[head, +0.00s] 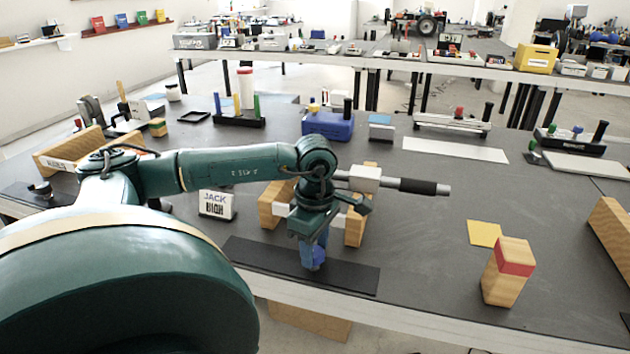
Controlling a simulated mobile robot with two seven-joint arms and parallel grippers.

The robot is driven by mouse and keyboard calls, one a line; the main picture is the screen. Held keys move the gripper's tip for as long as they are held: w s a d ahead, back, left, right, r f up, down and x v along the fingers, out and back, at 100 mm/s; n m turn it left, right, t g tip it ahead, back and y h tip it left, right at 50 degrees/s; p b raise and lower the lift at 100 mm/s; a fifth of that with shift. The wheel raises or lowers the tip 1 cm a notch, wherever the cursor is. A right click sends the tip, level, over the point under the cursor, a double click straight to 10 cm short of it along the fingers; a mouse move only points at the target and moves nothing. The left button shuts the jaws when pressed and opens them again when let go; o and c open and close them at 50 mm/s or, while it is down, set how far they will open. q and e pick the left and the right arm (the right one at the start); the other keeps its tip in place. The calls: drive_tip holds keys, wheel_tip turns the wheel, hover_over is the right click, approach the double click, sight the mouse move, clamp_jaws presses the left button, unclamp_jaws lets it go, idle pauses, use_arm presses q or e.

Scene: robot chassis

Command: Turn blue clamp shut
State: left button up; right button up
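A blue part (313,255), which looks like the blue clamp, shows directly below my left gripper at the front of the workbench, over a black mat (345,276). My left gripper (312,235) points down at its top. The gripper and wrist hide the upper part of it, so I cannot tell whether the fingers touch or grip it. Two wooden blocks (355,225) stand on either side, just behind. My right gripper is not in view.
A bar with a black grip (425,187) sticks out to the right behind my wrist. A "JACK HIGH" sign (216,204) stands to the left. A red-banded wooden block (507,272) and a yellow square (484,233) are at the right. The bench between is clear.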

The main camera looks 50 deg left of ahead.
sight(315, 252)
use_arm(q)
drive_tip(key=o, duration=0.3)
wheel_tip(315, 252, up, 13)
drive_tip(key=p, duration=0.1)
drive_tip(key=shift+p, duration=0.35)
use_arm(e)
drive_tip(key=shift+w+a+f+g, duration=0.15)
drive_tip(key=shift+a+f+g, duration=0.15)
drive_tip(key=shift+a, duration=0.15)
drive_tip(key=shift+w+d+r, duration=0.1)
